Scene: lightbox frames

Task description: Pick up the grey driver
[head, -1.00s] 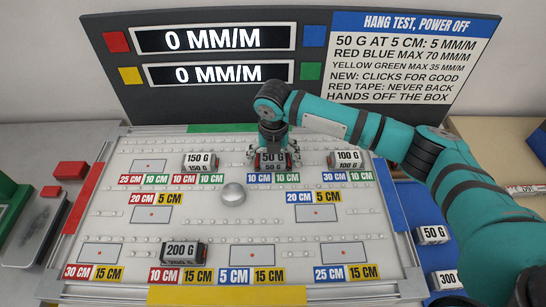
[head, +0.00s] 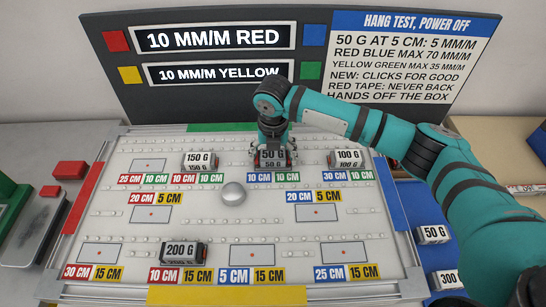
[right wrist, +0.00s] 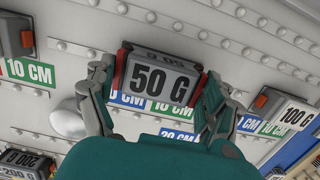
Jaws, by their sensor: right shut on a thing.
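My right gripper (head: 272,158) is shut on a dark 50 G weight block (head: 272,163) with a pale label, at the back middle of the white board (head: 205,215). In the right wrist view the two fingers (right wrist: 155,95) hold the 50 G block (right wrist: 158,82) by its sides. I cannot tell whether the block touches the board. I cannot make out a grey driver in either view. My left gripper is not in view.
Blocks of 150 G (head: 200,161), 100 G (head: 346,159) and 200 G (head: 183,253) stand on the board. A silver dome (head: 233,194) is at its middle. More weights (head: 433,234) lie on a blue mat at right. The display panel (head: 215,38) stands behind.

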